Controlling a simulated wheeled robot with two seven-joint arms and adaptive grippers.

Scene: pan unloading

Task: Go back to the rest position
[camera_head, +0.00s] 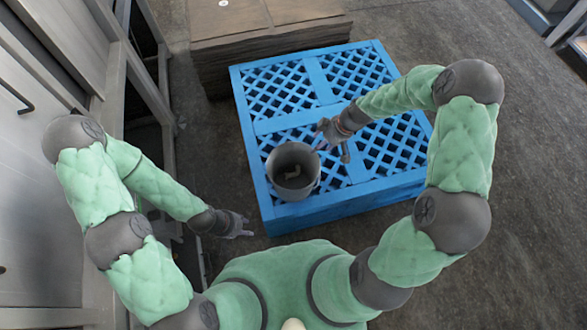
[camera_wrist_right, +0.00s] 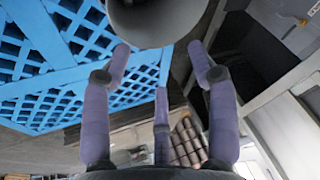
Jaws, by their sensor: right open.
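A grey round pan (camera_head: 273,178) stands upright on the front left part of a blue lattice pallet (camera_head: 300,215). Something small and dark lies inside it, too unclear to name. My right gripper (camera_head: 333,145) is open just to the right of and behind the pan's rim, over the pallet. In the right wrist view its fingers (camera_wrist_right: 165,65) are spread and nothing is held between them. The pan's underside or side (camera_wrist_right: 160,18) shows beyond the fingertips at the top. My left gripper (camera_head: 240,226) is empty, low in front of the pallet's left corner; its finger opening is too small to judge.
A stack of brown cardboard (camera_head: 260,35) stands behind the pallet. A grey cabinet and metal frame (camera_head: 110,80) line the left side, close to my left arm. Bare floor (camera_head: 530,200) is open on the right.

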